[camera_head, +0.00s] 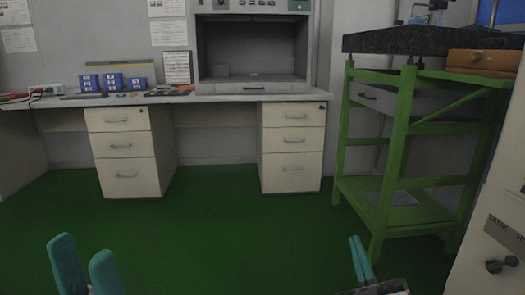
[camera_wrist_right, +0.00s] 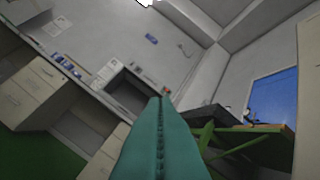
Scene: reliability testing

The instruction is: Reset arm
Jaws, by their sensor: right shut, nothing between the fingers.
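My left gripper (camera_head: 86,268) shows at the bottom left of the head view. Its two teal fingers stand apart with a gap between them, and I see nothing in the gap. My right gripper (camera_head: 358,258) is at the bottom of the head view, right of the middle. Its teal fingers are together. In the right wrist view its fingers (camera_wrist_right: 160,140) meet along a dark seam, with nothing between them. Both grippers are over the green floor, clear of the furniture. Most of both arms is out of view.
A long desk (camera_head: 220,98) with drawer cabinets stands along the back wall, with a grey machine (camera_head: 252,86) and blue boxes (camera_head: 115,82) on it. A green metal stand (camera_head: 400,140) is at the right. A white cabinet (camera_head: 490,235) is at the right edge. The green floor (camera_head: 220,220) is clear.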

